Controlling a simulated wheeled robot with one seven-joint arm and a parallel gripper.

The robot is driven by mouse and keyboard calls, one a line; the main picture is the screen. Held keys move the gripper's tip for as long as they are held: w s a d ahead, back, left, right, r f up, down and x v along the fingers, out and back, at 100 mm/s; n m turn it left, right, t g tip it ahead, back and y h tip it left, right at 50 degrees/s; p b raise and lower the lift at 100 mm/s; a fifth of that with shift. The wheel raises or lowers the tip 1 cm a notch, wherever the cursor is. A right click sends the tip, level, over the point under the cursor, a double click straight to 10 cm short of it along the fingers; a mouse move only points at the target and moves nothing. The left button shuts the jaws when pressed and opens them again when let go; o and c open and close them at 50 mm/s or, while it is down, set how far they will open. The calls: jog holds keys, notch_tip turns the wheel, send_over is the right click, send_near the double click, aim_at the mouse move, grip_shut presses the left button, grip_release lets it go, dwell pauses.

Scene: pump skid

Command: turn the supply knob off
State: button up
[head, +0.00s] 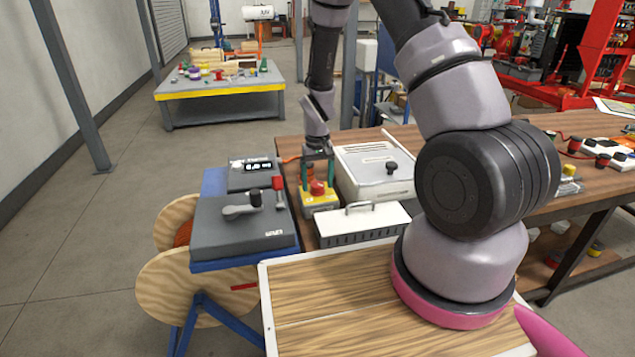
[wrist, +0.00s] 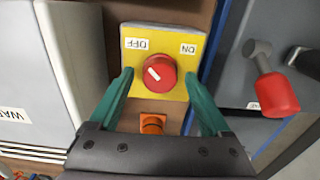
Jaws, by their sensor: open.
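The supply knob (wrist: 159,71) is a round red knob with a short white mark. It sits on a yellow plate (wrist: 170,42) with OFF and ON labels, upside down in the wrist view; OFF is at upper left and ON at upper right. The white mark lies left of the knob's middle, slanted. My gripper (wrist: 158,76) is open, with one green finger on each side of the knob and gaps to it. In the head view my gripper (head: 318,183) points down over the yellow box (head: 319,203), and the red knob (head: 317,188) shows between its fingers.
An orange fitting (wrist: 152,123) sits near the knob, between my fingers. A red-handled lever (wrist: 275,92) stands on the grey box at right. In the head view, a pale box (head: 372,172) and a white handled cover (head: 362,222) crowd the yellow box.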

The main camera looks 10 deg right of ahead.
aim_at(317, 184)
notch_tip(317, 184, up, 11)
jog(key=shift+f, duration=0.15)
dwell(0.4)
